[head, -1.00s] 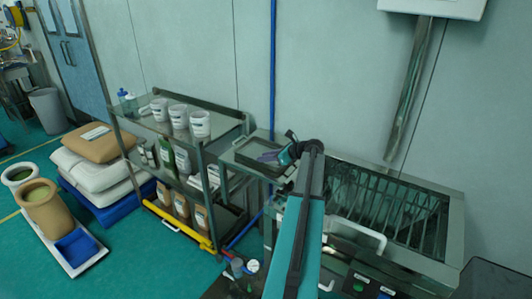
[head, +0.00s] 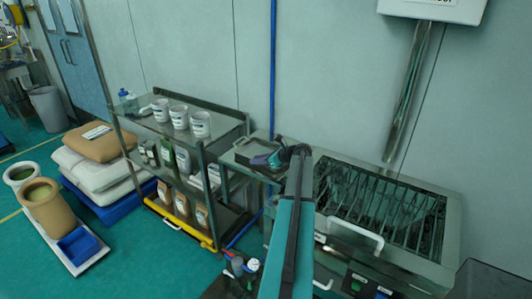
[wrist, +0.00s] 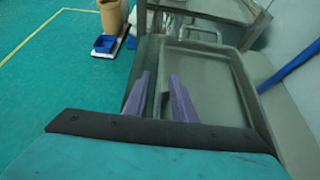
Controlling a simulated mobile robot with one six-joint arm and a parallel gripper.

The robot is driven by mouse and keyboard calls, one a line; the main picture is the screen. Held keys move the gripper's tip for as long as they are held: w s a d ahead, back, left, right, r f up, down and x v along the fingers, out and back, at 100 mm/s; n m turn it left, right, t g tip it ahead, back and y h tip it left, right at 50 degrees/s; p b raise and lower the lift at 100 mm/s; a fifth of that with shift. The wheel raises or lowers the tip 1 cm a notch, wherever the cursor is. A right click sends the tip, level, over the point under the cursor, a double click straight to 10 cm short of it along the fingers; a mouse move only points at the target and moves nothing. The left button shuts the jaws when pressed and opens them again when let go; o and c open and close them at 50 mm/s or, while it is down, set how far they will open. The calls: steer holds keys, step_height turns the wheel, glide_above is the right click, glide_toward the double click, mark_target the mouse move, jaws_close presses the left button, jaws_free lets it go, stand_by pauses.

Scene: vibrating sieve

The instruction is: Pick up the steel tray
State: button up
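The steel tray (head: 243,151) is a shallow grey rectangular pan on the steel ledge between the shelf rack and the sieve, near the wall. In the wrist view the tray (wrist: 205,72) fills the upper middle, with a raised rim. My gripper (head: 268,160) is at the tray's right front side, partly covering it. In the wrist view my gripper (wrist: 160,88) shows two purple fingers spread apart. The left finger is outside the tray's left rim and the right finger is over its inside. I cannot tell whether either finger touches the rim.
The vibrating sieve (head: 385,205) with its slatted top and a white handle stands to the right. A steel shelf rack (head: 203,160) with white tubs (head: 180,117) stands to the left. A blue vertical pipe (head: 272,70) runs up the wall behind the tray.

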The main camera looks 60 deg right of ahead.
steer(key=shift+w, duration=0.1)
stand_by(0.5)
jaws_close()
